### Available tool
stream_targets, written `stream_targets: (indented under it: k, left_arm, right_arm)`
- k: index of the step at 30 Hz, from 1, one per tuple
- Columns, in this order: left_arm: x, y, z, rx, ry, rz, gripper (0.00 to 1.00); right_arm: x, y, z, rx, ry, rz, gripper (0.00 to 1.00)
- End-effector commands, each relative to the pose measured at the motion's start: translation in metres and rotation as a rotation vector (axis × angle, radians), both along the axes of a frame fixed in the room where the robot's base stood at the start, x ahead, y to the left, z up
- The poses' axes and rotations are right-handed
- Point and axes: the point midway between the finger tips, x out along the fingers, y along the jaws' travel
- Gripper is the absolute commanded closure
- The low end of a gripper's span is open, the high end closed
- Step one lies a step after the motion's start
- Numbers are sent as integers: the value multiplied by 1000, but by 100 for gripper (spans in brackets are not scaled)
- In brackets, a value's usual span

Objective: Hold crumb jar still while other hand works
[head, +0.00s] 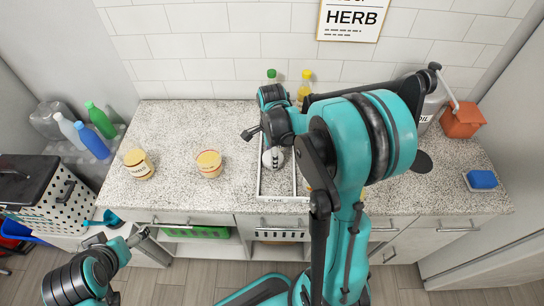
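Two squat jars with yellowish contents stand upright on the speckled counter. The left jar (138,164) has a pale label with dark lettering too small to read; the other jar (208,163) stands to its right. I cannot tell by label which is the crumb jar. My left gripper (142,236) is low at the left, in front of the counter edge, apart from both jars; its finger opening is unclear. My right arm reaches over the counter, and its dark gripper (248,133) is above and right of the second jar, not touching it. Its finger state is unclear.
A white divided tray (282,198) holds a white rounded object (273,158), partly hidden by my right arm. Bottles (305,86) stand behind. A terracotta box (462,120) and blue sponge-like block (482,179) are at right. A dotted bin (50,195) is at left.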

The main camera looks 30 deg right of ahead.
Motion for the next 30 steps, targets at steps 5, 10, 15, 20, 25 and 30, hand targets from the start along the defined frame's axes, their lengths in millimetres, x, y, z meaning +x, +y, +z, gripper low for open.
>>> stream_targets:
  k: [5,10,15,20,25,30]
  left_arm:
    - [0,0,12,0,0,0,14]
    - [0,0,22,0,0,0,14]
    - [0,0,32,0,0,0,14]
    - [0,0,40,0,0,0,14]
    - [0,0,45,0,0,0,14]
    - [0,0,47,0,0,0,14]
  right_arm:
    - [0,0,32,0,0,0,58]
    - [0,0,66,0,0,0,58]
    - [0,0,100,0,0,0,58]
    - [0,0,130,0,0,0,58]
    - [0,0,154,0,0,0,58]
    - [0,0,163,0,0,0,58]
